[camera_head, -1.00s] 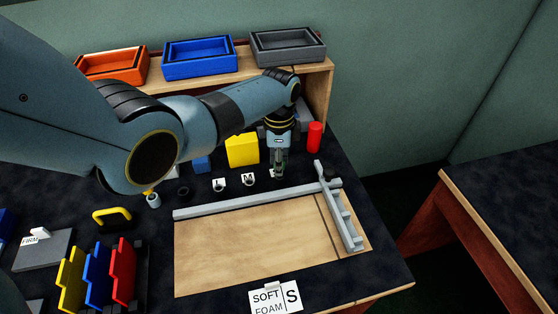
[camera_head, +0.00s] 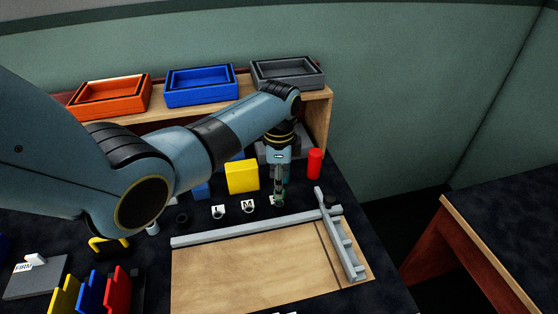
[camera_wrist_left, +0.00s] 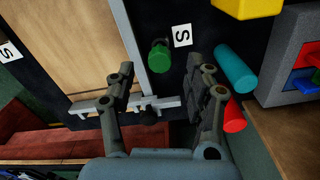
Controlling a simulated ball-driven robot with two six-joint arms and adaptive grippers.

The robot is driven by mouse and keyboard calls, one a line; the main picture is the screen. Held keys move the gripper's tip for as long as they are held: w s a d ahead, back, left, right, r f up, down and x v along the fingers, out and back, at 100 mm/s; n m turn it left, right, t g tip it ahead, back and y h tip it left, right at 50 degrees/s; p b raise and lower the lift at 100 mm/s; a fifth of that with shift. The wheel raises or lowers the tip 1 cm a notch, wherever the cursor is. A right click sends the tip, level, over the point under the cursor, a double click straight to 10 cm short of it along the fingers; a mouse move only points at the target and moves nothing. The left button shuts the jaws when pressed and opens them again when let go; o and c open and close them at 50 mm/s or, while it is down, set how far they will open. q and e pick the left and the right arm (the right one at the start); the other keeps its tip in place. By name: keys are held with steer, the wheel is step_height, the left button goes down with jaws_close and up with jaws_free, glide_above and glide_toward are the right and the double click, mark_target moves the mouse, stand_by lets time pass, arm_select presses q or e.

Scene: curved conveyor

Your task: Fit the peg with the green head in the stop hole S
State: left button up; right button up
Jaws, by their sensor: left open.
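The peg's green head (camera_wrist_left: 158,56) shows in the left wrist view beside the white S card (camera_wrist_left: 182,35). A dark collar shows at it; I cannot tell how deep the peg sits in the stop hole. My left gripper (camera_wrist_left: 160,76) is open, its two fingers apart on either side of the green head, not touching it in this view. In the head view my left gripper (camera_head: 279,197) points down at the S spot, right of the L card (camera_head: 218,210) and M card (camera_head: 248,204), and hides most of the peg. My right gripper is not in view.
A grey rail (camera_head: 257,228) borders the wooden board (camera_head: 250,270). A red cylinder (camera_head: 314,163), a teal cylinder (camera_wrist_left: 235,68) and a yellow block (camera_head: 242,177) stand close to the gripper. Orange, blue (camera_head: 200,98) and grey trays stand on the shelf behind.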

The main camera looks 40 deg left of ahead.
arm_select(q)
step_height(320, 180, up, 8)
steer(key=shift+r, duration=0.15)
stand_by(0.6)
